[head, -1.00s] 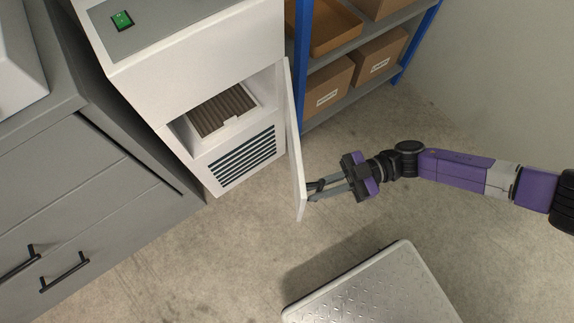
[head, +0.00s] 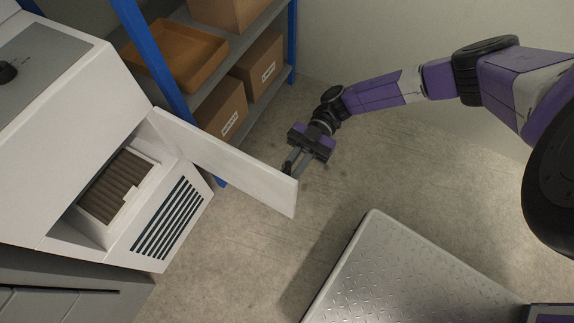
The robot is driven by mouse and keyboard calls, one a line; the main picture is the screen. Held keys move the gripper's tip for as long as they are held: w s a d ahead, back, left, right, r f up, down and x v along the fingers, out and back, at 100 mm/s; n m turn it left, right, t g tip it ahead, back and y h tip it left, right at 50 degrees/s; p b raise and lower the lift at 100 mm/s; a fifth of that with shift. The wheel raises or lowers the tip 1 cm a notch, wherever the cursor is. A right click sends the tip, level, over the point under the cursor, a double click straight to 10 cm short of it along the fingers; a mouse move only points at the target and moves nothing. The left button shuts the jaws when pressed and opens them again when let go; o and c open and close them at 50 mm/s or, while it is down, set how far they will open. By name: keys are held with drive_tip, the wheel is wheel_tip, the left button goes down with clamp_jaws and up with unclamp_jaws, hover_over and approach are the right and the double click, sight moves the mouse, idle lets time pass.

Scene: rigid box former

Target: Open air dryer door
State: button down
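The air dryer (head: 95,120) is a white cabinet at the left of the head view. Its white door (head: 228,160) stands swung well out from the front, hinged on the side by the shelf. The opening shows a brown pleated filter (head: 118,187) in a recess. My gripper (head: 289,168) is at the outer face of the door, near its free edge. The fingertips are partly hidden behind the door, and I see no handle, so I cannot tell whether they hold anything.
A blue-post shelf (head: 160,58) with cardboard boxes (head: 257,68) and an orange-brown tray (head: 178,52) stands behind the door. Dark vent slats (head: 167,218) lie beside the opening. A grey cabinet (head: 60,300) is at the lower left.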

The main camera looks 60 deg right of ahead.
drive_tip(key=c, duration=1.5)
unclamp_jaws()
drive_tip(key=shift+o, duration=0.2)
drive_tip(key=d, duration=0.8)
drive_tip(key=shift+w, duration=0.2)
